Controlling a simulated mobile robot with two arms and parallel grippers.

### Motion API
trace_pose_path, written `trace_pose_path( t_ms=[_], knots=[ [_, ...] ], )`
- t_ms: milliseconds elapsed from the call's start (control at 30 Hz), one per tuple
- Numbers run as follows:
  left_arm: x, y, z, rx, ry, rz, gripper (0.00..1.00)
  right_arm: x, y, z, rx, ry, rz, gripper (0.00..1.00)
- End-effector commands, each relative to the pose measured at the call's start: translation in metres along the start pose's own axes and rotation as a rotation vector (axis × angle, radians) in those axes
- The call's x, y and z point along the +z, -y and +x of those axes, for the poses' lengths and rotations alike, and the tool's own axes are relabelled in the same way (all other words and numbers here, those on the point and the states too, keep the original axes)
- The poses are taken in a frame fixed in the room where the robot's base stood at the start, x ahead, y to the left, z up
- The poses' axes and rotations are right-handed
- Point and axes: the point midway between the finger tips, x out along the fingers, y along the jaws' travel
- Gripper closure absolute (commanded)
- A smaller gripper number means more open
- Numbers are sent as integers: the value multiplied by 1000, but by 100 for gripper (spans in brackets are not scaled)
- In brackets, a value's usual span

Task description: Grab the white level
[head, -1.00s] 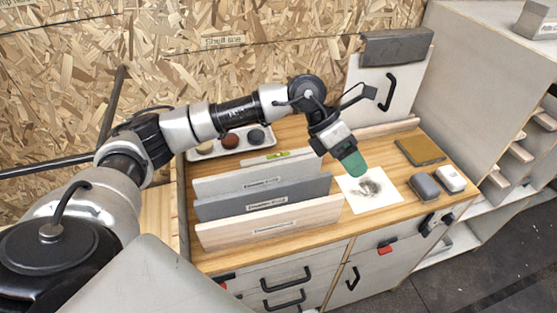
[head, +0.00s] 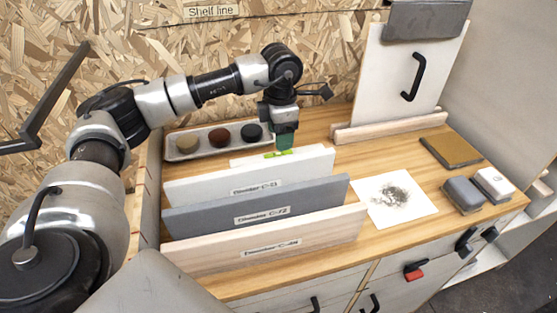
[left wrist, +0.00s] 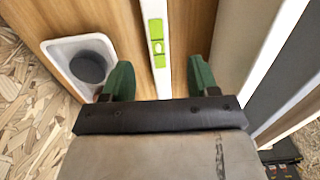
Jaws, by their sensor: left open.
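The white level (head: 248,160) lies on the wooden worktop behind the upright white panel, which hides part of it in the head view. Its green vials show near its right part. In the left wrist view the level (left wrist: 152,8) runs down the picture toward the gap between my fingers. My left gripper (head: 285,141) is above the level's right part, pointing down. In the left wrist view its green fingers (left wrist: 160,82) are open, one on each side of the level's line, with nothing held. I cannot tell the remaining height.
Upright white (head: 190,187), grey (head: 190,220) and pale wood panels (head: 200,256) stand in front of the level. A tray (head: 172,152) with round lumps is behind it. A white board with a black handle (head: 385,75) stands at right. Sanding blocks (head: 463,195) lie front right.

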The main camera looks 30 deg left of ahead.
Motion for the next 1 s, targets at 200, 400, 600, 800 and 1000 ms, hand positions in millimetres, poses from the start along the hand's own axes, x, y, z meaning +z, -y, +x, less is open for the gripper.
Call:
trace_pose_path(
  t_ms=[200,400,600,800,1000],
  knots=[
    [0,0,22,-1,-1,-1,40,11,-7,-4,8,18,-4,57],
    [-3,-3,44,-2,-4,-2,40,4,-8,-13,10,10,-5,57],
    [-3,-3,70,-1,0,0,40,0,-8,-16,10,3,-4,57],
    [-3,-4,74,0,1,0,40,0,-6,-16,7,2,-3,57],
    [-3,-3,74,0,1,0,59,-1,-2,-16,2,1,-1,57]
  ],
)
